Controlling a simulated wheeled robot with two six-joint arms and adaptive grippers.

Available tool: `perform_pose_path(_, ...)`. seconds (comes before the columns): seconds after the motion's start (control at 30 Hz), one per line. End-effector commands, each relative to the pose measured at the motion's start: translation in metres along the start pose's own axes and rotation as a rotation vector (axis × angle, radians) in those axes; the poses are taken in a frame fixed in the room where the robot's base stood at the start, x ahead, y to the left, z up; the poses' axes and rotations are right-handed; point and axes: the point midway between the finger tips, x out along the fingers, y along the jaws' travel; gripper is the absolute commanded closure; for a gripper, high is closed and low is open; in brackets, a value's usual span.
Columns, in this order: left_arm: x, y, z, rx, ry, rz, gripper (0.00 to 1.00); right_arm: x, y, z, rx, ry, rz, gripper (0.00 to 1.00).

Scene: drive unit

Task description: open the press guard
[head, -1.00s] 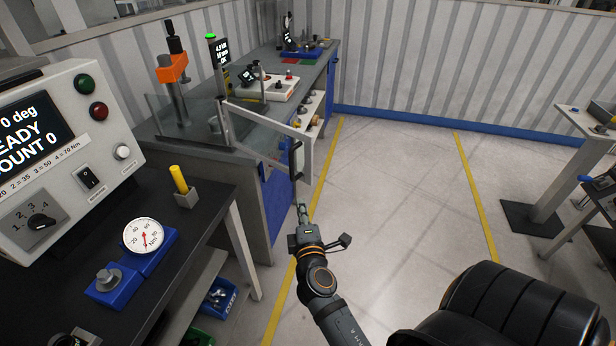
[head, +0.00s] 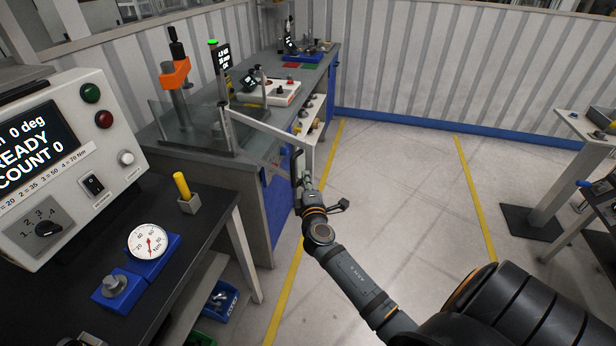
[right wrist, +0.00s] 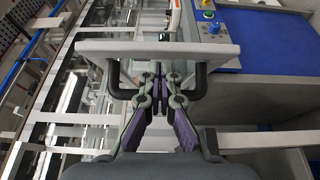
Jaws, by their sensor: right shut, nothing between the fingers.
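The press guard (head: 270,128) is a clear panel in a light grey frame, standing swung out from the front of the press on the far bench. My left gripper is out of view.
The orange-headed press (head: 174,74) stands behind clear panels on the grey bench. A control box (head: 75,150) and a dial gauge (head: 149,241) are on the near black bench (head: 203,240). Open floor (head: 390,200) lies right of the guard.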

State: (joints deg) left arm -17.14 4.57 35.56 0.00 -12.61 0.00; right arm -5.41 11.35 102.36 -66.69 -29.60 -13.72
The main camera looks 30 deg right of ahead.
Motion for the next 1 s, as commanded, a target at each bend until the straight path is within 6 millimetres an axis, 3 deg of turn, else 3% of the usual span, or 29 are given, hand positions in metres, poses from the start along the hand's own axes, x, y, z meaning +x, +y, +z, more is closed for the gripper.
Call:
perform_pose_path(0.57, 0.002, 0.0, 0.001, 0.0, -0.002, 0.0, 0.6, 0.011, -0.002, 0.012, -0.005, 0.021, 0.003, 1.0)
perform_pose_path(0.77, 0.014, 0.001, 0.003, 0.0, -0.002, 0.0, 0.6, 0.042, -0.004, 0.042, -0.011, 0.112, 0.005, 1.0)
perform_pose_path(1.0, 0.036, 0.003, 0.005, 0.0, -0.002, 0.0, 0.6, 0.098, -0.004, 0.083, -0.002, 0.127, 0.002, 1.0)
